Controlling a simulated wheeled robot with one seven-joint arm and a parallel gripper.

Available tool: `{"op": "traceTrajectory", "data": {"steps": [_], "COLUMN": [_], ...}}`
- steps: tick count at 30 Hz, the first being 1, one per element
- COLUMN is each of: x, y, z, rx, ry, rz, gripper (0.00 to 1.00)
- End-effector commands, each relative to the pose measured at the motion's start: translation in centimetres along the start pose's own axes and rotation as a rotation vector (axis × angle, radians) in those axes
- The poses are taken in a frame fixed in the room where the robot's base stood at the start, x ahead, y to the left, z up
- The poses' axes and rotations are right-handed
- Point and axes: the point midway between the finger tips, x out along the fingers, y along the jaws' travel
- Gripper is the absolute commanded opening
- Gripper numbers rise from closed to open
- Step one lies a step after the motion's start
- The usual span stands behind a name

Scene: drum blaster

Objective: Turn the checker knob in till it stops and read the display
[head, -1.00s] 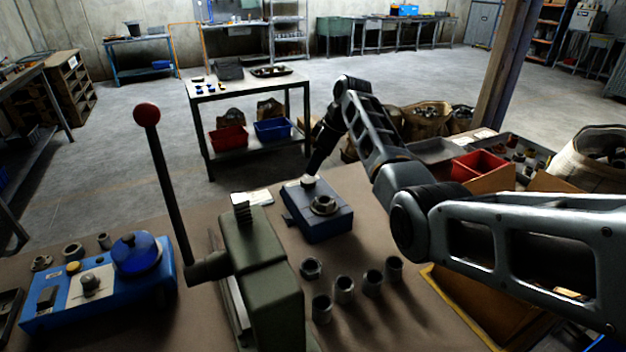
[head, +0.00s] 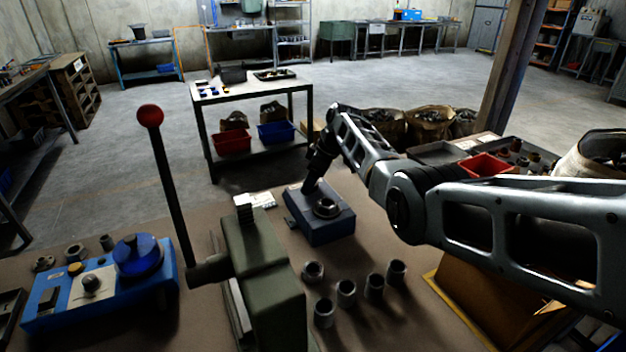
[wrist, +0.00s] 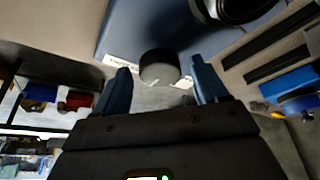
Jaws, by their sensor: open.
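A blue box-shaped checker (head: 322,228) with a metal ring on top stands on the bench in the head view. In the wrist view its blue body (wrist: 150,25) fills the upper middle, with a pale lettered label on the near edge. A dark round knob (wrist: 160,67) sticks out from it. My gripper (wrist: 162,82) is open, with one finger on each side of the knob and visible gaps. In the head view my gripper (head: 310,185) is at the checker's far left edge and hides the knob. I cannot make out a display reading.
A green lever press (head: 262,270) with a red-balled handle stands left of the checker. Several metal bushings (head: 346,292) stand in front of it. A blue fixture (head: 130,285) with a blue dome is at the left. My arm comes in over the right side.

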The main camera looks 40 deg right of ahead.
Motion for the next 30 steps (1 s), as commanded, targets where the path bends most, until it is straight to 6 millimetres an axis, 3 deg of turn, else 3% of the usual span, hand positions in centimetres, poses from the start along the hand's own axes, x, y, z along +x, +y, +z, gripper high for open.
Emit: {"op": "traceTrajectory", "data": {"steps": [3, 20, 30], "x": [-0.01, -0.01, -0.10], "y": [-0.01, -0.02, -0.11], "z": [-0.01, 0.01, -0.02], "rx": [0.000, 0.000, 0.047], "ry": [0.000, 0.000, -0.001], "rz": [0.000, 0.000, 0.018], "gripper": [0.72, 0.18, 0.18]}}
